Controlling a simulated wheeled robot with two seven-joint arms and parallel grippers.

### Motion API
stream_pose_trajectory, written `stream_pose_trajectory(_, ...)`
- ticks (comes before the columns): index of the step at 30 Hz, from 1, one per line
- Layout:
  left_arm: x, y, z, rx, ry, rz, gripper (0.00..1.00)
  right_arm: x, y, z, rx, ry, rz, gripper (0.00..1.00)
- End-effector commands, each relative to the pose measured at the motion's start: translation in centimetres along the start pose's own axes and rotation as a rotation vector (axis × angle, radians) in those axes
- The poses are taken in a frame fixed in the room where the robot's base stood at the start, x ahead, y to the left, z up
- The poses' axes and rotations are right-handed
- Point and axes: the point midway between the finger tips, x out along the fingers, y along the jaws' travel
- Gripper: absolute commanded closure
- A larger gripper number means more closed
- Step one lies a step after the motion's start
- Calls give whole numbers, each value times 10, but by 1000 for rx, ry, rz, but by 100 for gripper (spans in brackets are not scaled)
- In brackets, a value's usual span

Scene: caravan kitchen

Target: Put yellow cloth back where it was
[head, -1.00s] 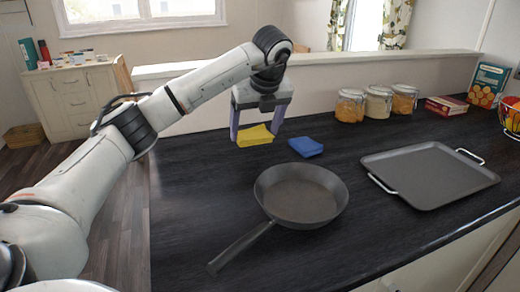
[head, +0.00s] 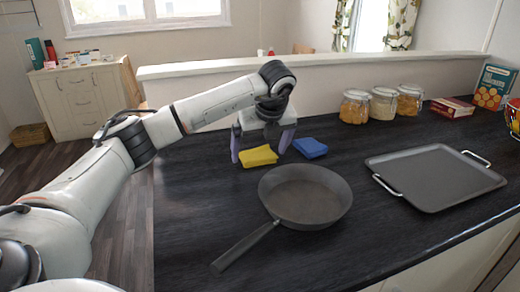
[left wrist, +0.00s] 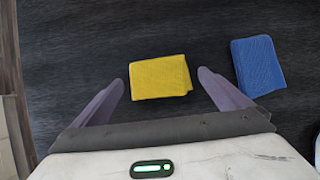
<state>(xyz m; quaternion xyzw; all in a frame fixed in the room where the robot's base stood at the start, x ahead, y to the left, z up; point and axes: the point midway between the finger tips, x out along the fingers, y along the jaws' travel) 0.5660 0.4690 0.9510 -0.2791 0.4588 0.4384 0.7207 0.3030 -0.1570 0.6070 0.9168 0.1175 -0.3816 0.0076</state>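The yellow cloth (head: 258,156) is a folded pad lying on the dark counter, behind the frying pan and to the left of the blue cloth. In the left wrist view the yellow cloth (left wrist: 160,77) lies between and slightly ahead of the fingertips, with a gap on each side. My left gripper (head: 262,155) is open, its two purple fingers standing either side of the cloth; it also shows in the left wrist view (left wrist: 163,84). My right gripper is not in view.
The blue cloth (head: 310,148) lies just right of my left gripper. A frying pan (head: 305,196) stands in front, and a grey tray (head: 434,176) at right. Several glass jars (head: 383,104) and boxes line the back. The counter's left part is clear.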

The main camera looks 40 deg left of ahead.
Motion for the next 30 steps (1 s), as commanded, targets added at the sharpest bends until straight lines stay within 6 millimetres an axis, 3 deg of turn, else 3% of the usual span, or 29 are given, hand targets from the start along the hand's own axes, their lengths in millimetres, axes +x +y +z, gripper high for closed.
stream_pose_trajectory(11,-7,-1,1,0,0,-2,3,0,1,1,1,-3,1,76)
stream_pose_trajectory(26,-107,0,4,0,-4,-4,3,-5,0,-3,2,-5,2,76)
stream_pose_trajectory(30,-120,0,3,0,-1,-2,3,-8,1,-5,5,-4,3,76)
